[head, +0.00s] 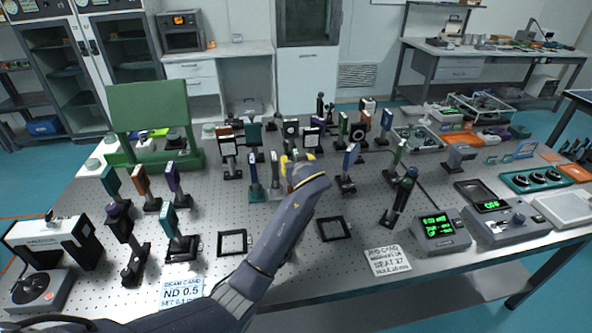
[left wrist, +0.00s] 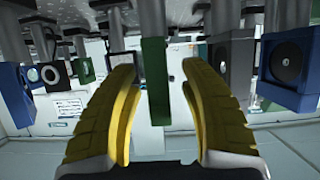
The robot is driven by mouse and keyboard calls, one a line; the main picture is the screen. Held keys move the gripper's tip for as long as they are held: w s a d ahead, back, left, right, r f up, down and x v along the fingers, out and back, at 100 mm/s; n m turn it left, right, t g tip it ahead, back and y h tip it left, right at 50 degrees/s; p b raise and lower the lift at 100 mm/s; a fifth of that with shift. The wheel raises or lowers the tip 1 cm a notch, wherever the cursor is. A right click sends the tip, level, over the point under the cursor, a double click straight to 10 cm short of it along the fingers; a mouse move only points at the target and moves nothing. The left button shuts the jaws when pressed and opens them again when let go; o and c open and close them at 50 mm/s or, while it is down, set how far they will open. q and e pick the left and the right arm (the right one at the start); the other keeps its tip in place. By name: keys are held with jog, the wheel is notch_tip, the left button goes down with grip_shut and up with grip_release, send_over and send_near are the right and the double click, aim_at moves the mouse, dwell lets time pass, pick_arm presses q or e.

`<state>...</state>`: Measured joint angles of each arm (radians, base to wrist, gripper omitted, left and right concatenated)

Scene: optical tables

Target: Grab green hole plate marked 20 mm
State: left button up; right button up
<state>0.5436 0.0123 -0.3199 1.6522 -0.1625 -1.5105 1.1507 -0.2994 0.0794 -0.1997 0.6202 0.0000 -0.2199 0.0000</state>
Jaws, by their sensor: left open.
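In the left wrist view a green plate (left wrist: 155,80) on a post is seen nearly edge-on, between the two yellow fingers of my left gripper (left wrist: 158,85). The fingers are spread, with a visible gap on each side of the plate. In the head view the left gripper (head: 292,160) reaches in among the posted optics, and its arm and hand hide what lies directly at the fingers. No 20 mm marking is readable on the plate. My right gripper is not in view.
Posted optics stand close around, including a blue mount (left wrist: 290,70) and a grey block (left wrist: 231,68) in the left wrist view. Black square frames (head: 234,242) (head: 334,228) lie on the perforated table. A green display box (head: 440,230) stands at right. A label card (head: 387,260) lies at the front.

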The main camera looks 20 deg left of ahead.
pick_arm(q)
jog(key=shift+w+a+f, duration=0.1)
jog(key=shift+w, duration=0.1)
grip_shut()
dwell(0.3)
